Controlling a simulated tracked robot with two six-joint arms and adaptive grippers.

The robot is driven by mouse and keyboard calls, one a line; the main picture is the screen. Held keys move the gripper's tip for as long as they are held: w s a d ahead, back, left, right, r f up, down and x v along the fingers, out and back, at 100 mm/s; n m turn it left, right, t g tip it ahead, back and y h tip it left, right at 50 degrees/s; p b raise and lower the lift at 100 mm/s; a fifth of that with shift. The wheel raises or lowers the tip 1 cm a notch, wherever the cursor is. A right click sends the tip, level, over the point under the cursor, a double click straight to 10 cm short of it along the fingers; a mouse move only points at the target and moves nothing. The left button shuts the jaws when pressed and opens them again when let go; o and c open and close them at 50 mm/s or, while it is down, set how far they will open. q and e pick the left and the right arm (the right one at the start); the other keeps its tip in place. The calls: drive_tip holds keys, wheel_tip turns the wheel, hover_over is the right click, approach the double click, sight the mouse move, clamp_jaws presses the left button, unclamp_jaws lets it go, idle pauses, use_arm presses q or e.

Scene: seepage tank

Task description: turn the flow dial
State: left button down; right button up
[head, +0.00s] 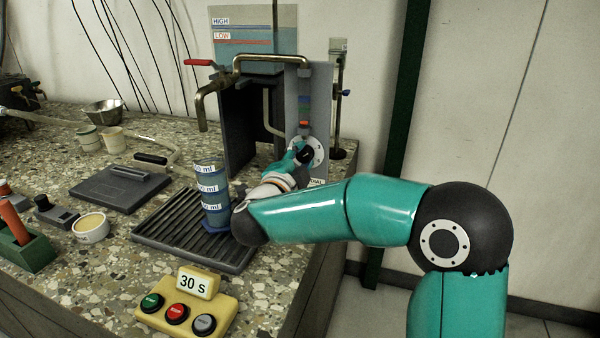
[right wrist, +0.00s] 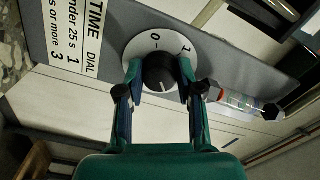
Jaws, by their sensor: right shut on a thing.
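The flow dial is a black knob on a white round plate (head: 319,150) on the grey panel of the tank stand. My left gripper is not in view.
A blue measuring cylinder (head: 213,205) stands on the ribbed drain tray (head: 180,232), close beside my right forearm. A brass spout (head: 203,100) with a red lever hangs above. A yellow timer box (head: 190,305) is at the front. A TIME DIAL label (right wrist: 92,40) is beside the dial.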

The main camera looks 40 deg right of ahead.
drive_tip(key=shift+f+m+b, duration=0.2)
drive_tip(key=shift+m+b, duration=0.6)
drive_tip(key=shift+m, duration=0.1)
drive_tip(key=shift+s, duration=0.1)
drive_tip(key=o, duration=1.2)
drive_tip(key=shift+r, duration=0.1)
drive_tip(key=shift+c, duration=0.2)
drive_tip(key=v, duration=1.2)
